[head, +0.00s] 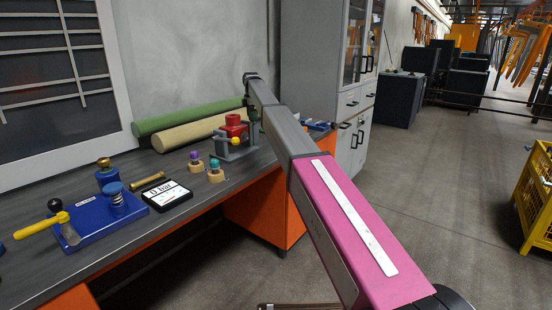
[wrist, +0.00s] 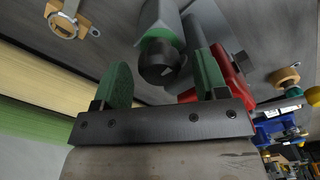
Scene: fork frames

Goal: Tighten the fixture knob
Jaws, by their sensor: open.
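The fixture (head: 236,151) is a grey metal clamp holding a red block (head: 233,125), standing on the bench near its back right. In the wrist view, a round black knob (wrist: 158,64) with a green ring behind it sits on the end of a grey fixture part (wrist: 163,20). My gripper (wrist: 164,62) is open, with a green-padded finger on each side of the knob and visible space between them and it. Whether the knob lies fully between the pads in depth is unclear. In the head view my arm hides the knob and most of the gripper.
A red part (wrist: 225,88) lies close behind the right finger. Green (head: 190,116) and beige (head: 195,131) rolls lie along the wall.

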